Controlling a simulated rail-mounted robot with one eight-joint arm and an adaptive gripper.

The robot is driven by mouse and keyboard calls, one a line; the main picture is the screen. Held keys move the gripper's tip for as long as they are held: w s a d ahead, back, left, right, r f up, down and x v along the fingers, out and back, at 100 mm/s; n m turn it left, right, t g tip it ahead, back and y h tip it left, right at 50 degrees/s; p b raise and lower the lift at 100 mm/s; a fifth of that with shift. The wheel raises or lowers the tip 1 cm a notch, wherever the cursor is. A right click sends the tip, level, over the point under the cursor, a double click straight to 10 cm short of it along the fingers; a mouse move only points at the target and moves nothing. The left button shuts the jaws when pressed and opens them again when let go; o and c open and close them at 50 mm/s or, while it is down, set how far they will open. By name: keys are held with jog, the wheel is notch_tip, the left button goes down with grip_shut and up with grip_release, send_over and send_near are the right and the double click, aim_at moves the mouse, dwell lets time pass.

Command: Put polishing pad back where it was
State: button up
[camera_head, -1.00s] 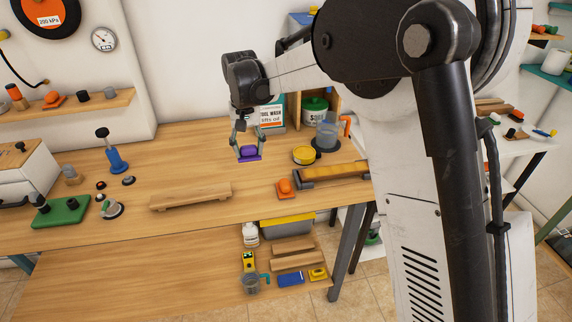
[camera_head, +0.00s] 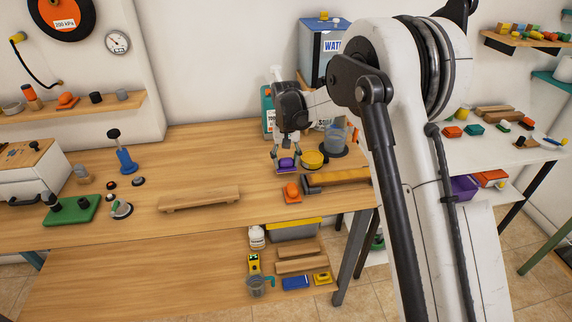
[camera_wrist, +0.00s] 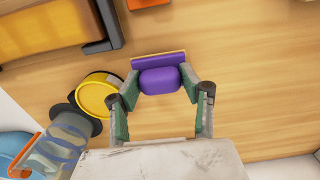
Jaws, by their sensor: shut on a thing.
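The purple polishing pad (camera_head: 287,164) is a flat purple plate with a rounded purple grip on top. In the wrist view the pad (camera_wrist: 160,80) sits between the two fingertips. My gripper (camera_head: 287,157) points down and is shut on the pad's grip; the wrist view also shows my gripper (camera_wrist: 158,88) with a finger on each side. The pad is at or just above the wooden bench top (camera_head: 235,165); I cannot tell whether it touches. An orange pad-like block (camera_head: 292,192) lies in front of it.
A yellow-lidded round tin (camera_head: 313,159) stands close to the pad's right. A clear jug (camera_head: 335,138) stands behind the tin. A long yellow-brown block with dark ends (camera_head: 337,180) lies at front right. A wooden rail (camera_head: 200,198) lies left. Open bench lies left of the pad.

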jog(key=shift+f, duration=0.9)
jog(key=shift+f, duration=0.2)
jog(key=o, duration=1.2)
jog(key=shift+r, duration=0.1)
